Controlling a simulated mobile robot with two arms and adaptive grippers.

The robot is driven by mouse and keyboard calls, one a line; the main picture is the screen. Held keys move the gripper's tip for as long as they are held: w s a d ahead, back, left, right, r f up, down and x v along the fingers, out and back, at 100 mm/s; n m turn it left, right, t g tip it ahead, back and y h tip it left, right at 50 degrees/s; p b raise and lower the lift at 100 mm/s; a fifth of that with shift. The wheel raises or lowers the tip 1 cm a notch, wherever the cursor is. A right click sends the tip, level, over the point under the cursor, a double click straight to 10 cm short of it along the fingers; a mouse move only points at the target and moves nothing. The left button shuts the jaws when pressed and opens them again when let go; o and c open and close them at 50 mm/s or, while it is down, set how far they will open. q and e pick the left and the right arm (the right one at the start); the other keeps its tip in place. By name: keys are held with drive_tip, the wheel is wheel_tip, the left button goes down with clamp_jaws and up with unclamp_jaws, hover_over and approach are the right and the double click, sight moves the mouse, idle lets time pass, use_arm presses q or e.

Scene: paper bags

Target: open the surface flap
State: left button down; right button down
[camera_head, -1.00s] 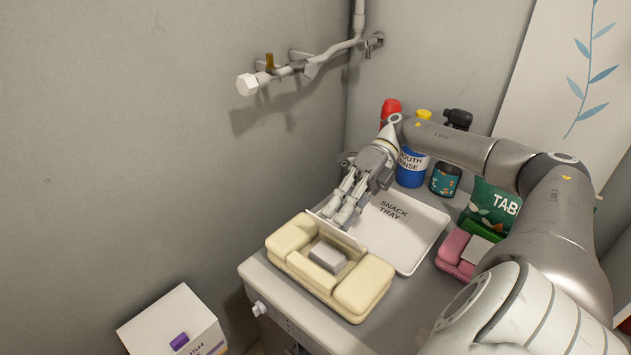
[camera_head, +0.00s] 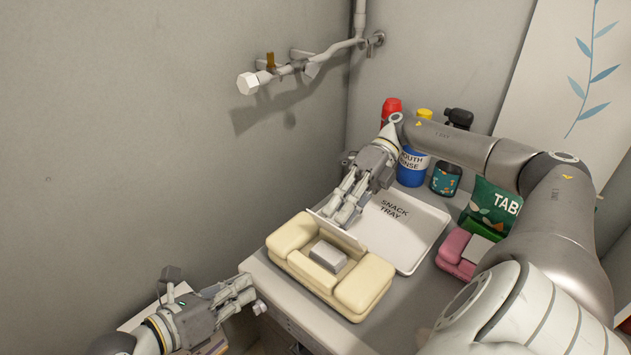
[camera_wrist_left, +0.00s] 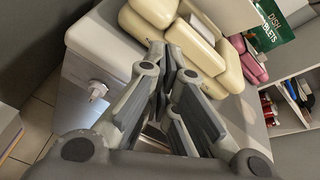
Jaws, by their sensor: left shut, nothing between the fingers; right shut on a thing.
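A cream padded case (camera_head: 362,287) lies on the counter's near corner, with a grey block (camera_head: 327,256) in its middle. A thin pale flap (camera_head: 345,236) stands tilted up at the case's far side. My right gripper (camera_head: 341,218) is shut on the flap's upper edge, partly hiding it. My left gripper (camera_head: 248,289) is shut and empty, in front of the counter's left side and near a white knob (camera_head: 259,307). In the left wrist view, its fingers (camera_wrist_left: 165,60) point toward the cream case (camera_wrist_left: 195,45), apart from it.
A white snack tray (camera_head: 424,243) lies behind the case. Bottles (camera_head: 412,167), a green bag (camera_head: 490,207) and a pink case (camera_head: 455,250) stand farther back and right. A wall pipe (camera_head: 320,60) is above. A white box (camera_head: 150,312) sits low left, partly hidden.

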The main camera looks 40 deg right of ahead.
use_arm(q)
drive_tip(key=s+d+r+m, duration=0.2)
drive_tip(key=s+r+m, duration=0.3)
drive_tip(key=r+m, duration=0.15)
use_arm(e)
drive_tip(key=shift+f, duration=0.2)
use_arm(q)
approach(332, 228)
drive_tip(key=shift+n, duration=0.35)
drive_tip(key=d+f, duration=0.3)
drive_tip(key=shift+w+d+f, duration=0.2)
drive_tip(key=shift+w+d, duration=0.1)
drive_tip(key=shift+d, duration=0.1)
use_arm(e)
drive_tip(key=shift+d, duration=0.1)
use_arm(q)
drive_tip(key=shift+d+r, duration=0.25)
drive_tip(key=shift+d, duration=0.25)
drive_tip(key=shift+d+r, duration=0.45)
drive_tip(key=shift+d, duration=0.15)
use_arm(e)
drive_tip(key=shift+s, duration=0.1)
drive_tip(key=c, duration=1.4)
unclamp_jaws()
drive_tip(key=shift+c, duration=0.2)
use_arm(q)
drive_tip(key=shift+d, duration=0.1)
drive_tip(key=shift+f, duration=0.1)
use_arm(e)
drive_tip(key=shift+r, duration=0.2)
